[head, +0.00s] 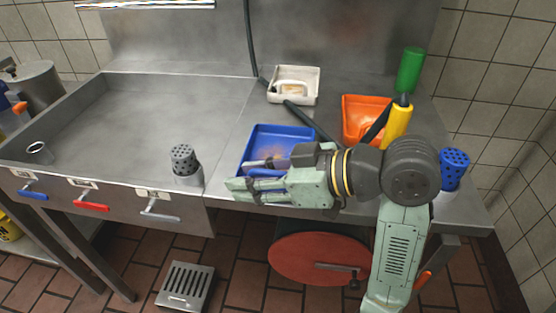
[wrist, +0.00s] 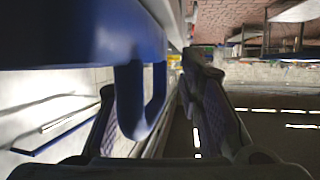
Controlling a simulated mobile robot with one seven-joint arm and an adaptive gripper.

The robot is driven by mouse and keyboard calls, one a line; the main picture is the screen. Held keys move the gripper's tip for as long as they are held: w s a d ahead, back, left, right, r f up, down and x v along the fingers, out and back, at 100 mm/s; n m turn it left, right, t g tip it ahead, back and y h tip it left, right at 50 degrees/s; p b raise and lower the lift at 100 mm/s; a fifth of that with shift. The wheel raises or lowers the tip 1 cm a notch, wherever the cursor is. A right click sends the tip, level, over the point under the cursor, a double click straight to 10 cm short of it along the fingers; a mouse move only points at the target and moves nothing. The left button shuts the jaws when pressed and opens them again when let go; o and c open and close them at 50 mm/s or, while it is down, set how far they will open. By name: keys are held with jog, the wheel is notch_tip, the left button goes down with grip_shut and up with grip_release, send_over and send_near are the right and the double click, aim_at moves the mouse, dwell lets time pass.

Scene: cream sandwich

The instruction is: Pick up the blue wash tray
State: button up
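The blue wash tray (head: 284,133) sits on the steel counter, its inside partly hidden by my gripper and arm. My gripper (head: 243,177) is at the tray's front edge, pointing left, with its fingers spread. In the wrist view, the tray's blue side (wrist: 80,35) fills the upper left. A blue loop handle (wrist: 157,95) hangs from it between my two open fingers (wrist: 150,85). The fingers look apart from the handle; whether either touches it I cannot tell.
A white tray (head: 293,72) stands behind the blue one. An orange tray (head: 362,112), yellow bottle (head: 397,125), green bottle (head: 410,70) and blue perforated cup (head: 454,170) are to the right. A grey perforated cup (head: 184,158) and sink (head: 150,115) lie left.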

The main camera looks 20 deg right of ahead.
jog(key=shift+c, duration=0.2)
grip_shut()
dwell(0.4)
